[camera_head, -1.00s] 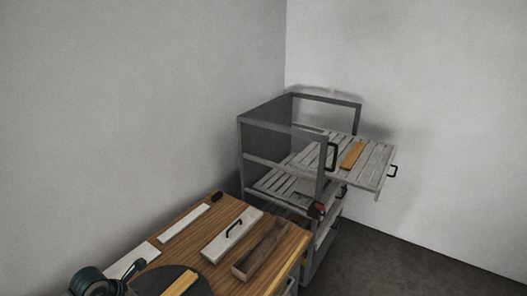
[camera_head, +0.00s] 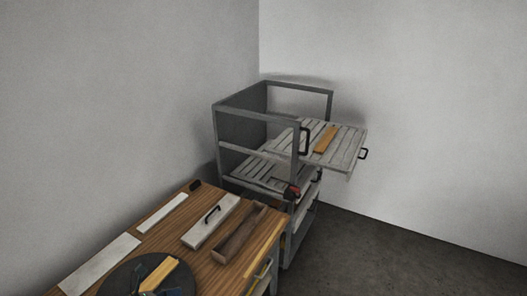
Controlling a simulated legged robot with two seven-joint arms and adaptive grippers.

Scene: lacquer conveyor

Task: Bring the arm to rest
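Neither of my grippers can be made out. No arm is clearly seen in the head view. A small dark-blue shape (camera_head: 172,292) shows at the bottom edge, on a round dark disc (camera_head: 119,279); I cannot tell what it is. A yellowish wooden piece (camera_head: 158,273) lies on the disc. The disc is on a wooden-topped table (camera_head: 210,270), cut off by the bottom edge.
On the table are a pale board with a black handle (camera_head: 205,229), a brown wooden trough (camera_head: 241,232) and white strips (camera_head: 162,213). A grey rack (camera_head: 257,149) stands behind, its upper slatted shelf (camera_head: 349,146) pulled out, holding an orange-brown board (camera_head: 326,139). Floor at right is clear.

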